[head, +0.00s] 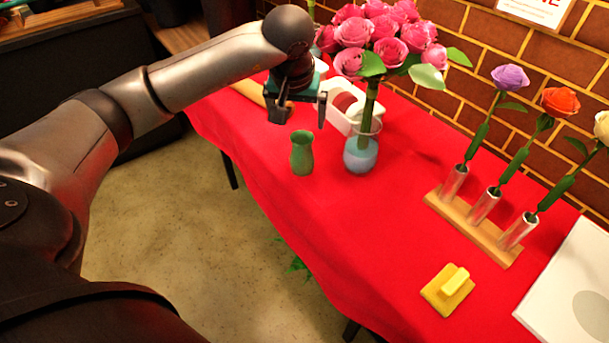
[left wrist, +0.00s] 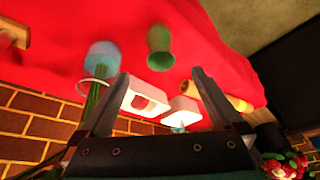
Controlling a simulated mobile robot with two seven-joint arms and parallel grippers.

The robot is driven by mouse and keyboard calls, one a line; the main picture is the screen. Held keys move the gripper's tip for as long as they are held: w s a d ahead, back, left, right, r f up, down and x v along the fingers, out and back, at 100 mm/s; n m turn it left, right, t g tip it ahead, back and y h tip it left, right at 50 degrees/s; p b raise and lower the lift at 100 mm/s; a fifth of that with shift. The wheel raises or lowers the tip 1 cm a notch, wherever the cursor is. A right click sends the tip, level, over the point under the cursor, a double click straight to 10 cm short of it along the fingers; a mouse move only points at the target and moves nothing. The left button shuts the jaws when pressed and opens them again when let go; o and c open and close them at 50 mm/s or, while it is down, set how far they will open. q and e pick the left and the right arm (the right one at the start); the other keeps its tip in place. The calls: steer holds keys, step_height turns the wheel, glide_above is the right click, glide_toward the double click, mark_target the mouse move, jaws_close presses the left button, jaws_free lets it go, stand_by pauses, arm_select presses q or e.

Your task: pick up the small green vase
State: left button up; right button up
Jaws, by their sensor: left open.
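The small green vase (head: 302,153) stands upright near the left edge of the red table in the head view. It also shows at the top middle of the left wrist view (left wrist: 160,48). My left gripper (head: 298,112) is open and empty, above and just behind the vase, apart from it. In the left wrist view its two fingers (left wrist: 158,92) are spread, with the vase beyond their tips. My right gripper is not in view.
A blue glass vase (head: 361,156) with pink roses (head: 385,35) stands close to the right of the green vase. A white container (head: 345,108) lies behind. The front middle of the red table (head: 350,240) is clear.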

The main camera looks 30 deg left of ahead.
arm_select(q)
steer(key=b, duration=0.3)
glide_toward(302, 157)
steer(key=r, duration=0.2)
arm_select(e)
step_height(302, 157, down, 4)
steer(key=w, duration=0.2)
arm_select(q)
steer(key=b+x, duration=0.2)
steer(key=x, duration=0.7)
steer(key=shift+a, duration=0.15)
steer(key=shift+b+x, duration=1.1)
steer(key=shift+x, duration=1.5)
steer(key=shift+w+a+f, duration=0.15)
steer(key=shift+w+f, duration=0.15)
steer(key=shift+f, duration=0.3)
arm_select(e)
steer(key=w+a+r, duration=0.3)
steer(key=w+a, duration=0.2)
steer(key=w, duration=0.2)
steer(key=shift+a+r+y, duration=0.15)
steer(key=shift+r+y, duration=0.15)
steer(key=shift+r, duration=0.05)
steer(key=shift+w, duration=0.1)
arm_select(q)
jaws_close()
steer(key=shift+r, duration=0.1)
